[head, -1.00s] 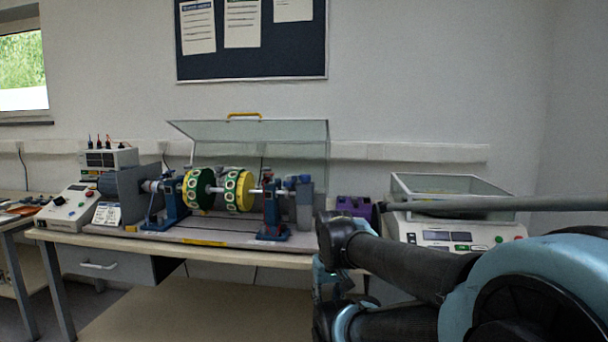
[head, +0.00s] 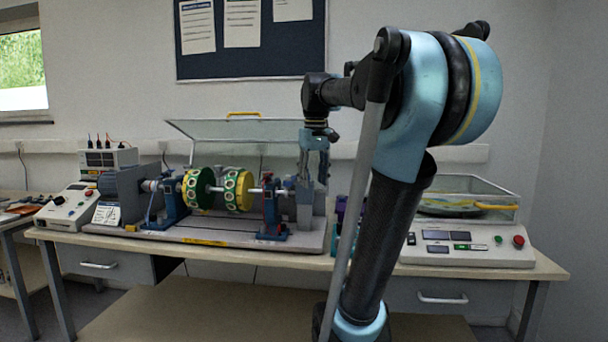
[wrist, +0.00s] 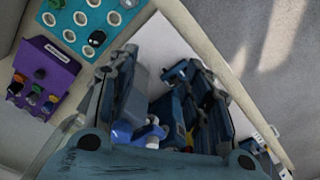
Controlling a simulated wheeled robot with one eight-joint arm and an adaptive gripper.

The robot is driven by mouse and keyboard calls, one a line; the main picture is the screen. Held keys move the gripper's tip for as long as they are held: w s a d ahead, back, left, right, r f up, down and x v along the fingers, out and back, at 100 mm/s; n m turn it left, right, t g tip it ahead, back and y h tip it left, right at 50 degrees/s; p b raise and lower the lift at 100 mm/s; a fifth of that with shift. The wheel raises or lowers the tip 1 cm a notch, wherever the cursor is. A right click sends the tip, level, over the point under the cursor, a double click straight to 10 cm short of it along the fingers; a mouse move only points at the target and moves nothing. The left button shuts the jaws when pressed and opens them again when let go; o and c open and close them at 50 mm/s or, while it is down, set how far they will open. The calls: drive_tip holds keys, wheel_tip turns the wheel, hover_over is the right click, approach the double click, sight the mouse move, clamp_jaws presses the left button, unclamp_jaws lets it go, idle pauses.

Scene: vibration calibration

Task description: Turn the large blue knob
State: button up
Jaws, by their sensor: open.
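A shaft rig with green and yellow discs (head: 238,190) stands on the bench between blue bearing stands. My gripper (head: 312,180) is open and points down over the right end of this rig, in front of its raised clear cover. In the wrist view, the fingers of my gripper (wrist: 158,70) stand apart on both sides of blue parts (wrist: 150,134) of the rig. One of these looks like a blue knob (wrist: 122,132), but I cannot tell for sure. The fingers partly hide the parts around it, and I see no clear contact.
A purple box with coloured sockets (wrist: 40,75) lies beside the rig. A white panel unit with a clear lid (head: 470,258) stands on the right of the bench. A white control box with a dark knob (head: 66,205) stands at the left. The clear cover (head: 225,130) rises behind the rig.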

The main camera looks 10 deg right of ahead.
drive_tip(key=w+r+n+g, duration=0.1)
drive_tip(key=w+r+n, duration=0.1)
drive_tip(key=w+r, duration=1.35)
wheel_tip(320, 180, down, 17)
drive_tip(key=shift+s+r, duration=0.1)
drive_tip(key=c, duration=0.8)
